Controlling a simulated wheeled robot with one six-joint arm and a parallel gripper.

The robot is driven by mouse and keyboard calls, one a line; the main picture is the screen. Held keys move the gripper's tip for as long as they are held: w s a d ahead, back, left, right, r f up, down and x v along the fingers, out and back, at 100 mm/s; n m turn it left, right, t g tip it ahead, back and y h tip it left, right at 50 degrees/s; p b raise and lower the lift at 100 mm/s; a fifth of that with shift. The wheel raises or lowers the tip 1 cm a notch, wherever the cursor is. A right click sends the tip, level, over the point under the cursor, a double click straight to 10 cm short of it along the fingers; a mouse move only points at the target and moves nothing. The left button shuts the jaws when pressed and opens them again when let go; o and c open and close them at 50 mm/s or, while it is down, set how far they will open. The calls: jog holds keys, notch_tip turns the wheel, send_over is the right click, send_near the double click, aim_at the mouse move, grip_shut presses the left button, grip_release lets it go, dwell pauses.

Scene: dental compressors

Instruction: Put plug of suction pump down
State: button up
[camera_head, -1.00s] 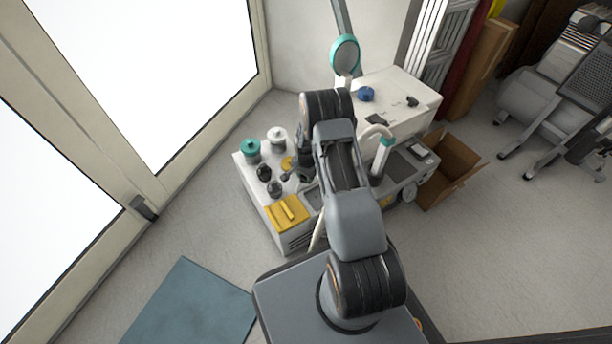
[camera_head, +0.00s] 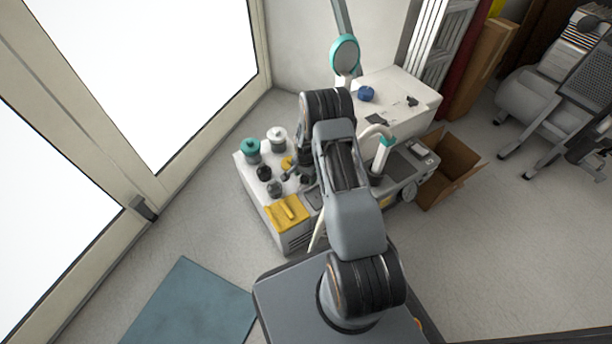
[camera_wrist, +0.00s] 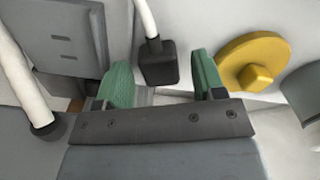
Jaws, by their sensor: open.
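The plug (camera_wrist: 157,64), a black block with a white cable coming out of its top, stands between the fingers of my gripper (camera_wrist: 160,82) in the wrist view. The two green-padded fingers are apart, with visible gaps on both sides of the plug. The plug's lower end is close to a pale surface; I cannot tell if it touches. In the head view a white machine (camera_head: 264,207) with bottles and a yellow block stands beside my wrist. My arm hides the plug and fingertips there.
A yellow round knob (camera_wrist: 254,65) is close to the right finger. A grey panel (camera_wrist: 70,38) and a thick white tube (camera_wrist: 22,85) are at the left. An open cardboard box (camera_head: 452,168) stands right of the machines.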

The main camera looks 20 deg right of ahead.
jog(key=s+a+r+n+p, duration=0.2)
jog(key=r, duration=0.8)
jog(key=s+a+r+n+t+p, duration=0.1)
jog(key=s+a+r, duration=0.1)
jog(key=r, duration=0.8)
jog(key=s+a+r+n+p, duration=0.1)
jog(key=s+r+n+p, duration=0.1)
jog(key=r, duration=0.8)
jog(key=s+a+r+n, duration=0.2)
jog(key=s+r, duration=0.3)
jog(key=s, duration=0.3)
jog(key=s+a+r+n+t, duration=0.1)
jog(key=s+a+r+n, duration=0.2)
jog(key=s+r+n, duration=0.2)
jog(key=s, duration=0.2)
jog(key=shift+s+a+t, duration=0.2)
jog(key=shift+s+t, duration=0.1)
jog(key=shift+s, duration=0.1)
jog(key=shift+r, duration=0.2)
